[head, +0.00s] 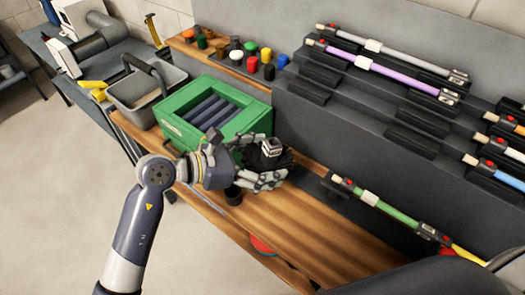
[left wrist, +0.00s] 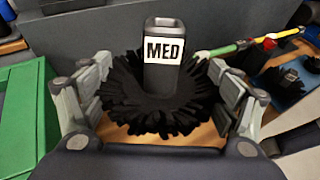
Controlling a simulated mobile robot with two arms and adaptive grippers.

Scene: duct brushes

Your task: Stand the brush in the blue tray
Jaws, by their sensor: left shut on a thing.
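My left gripper (head: 262,165) is shut on a black round bristle brush (head: 272,150), above the wooden bench. In the left wrist view the brush (left wrist: 160,95) sits between the fingers of the gripper (left wrist: 160,105). Its bristles spread around a dark upright block with a white "MED" label facing the camera. A blue tray (left wrist: 288,101) shows at the right of the left wrist view, apart from the held brush, with dark brush-like pieces on it. I cannot make out the tray in the head view. My right gripper is not in view.
A green crate (head: 170,122) with dark rolls stands left of the gripper, with a grey basket (head: 120,92) behind it. Coloured caps (head: 252,65) sit at the back. Rods, including a green one (head: 395,212), lie on the stepped rack. The wooden bench (head: 300,225) has bare room in front.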

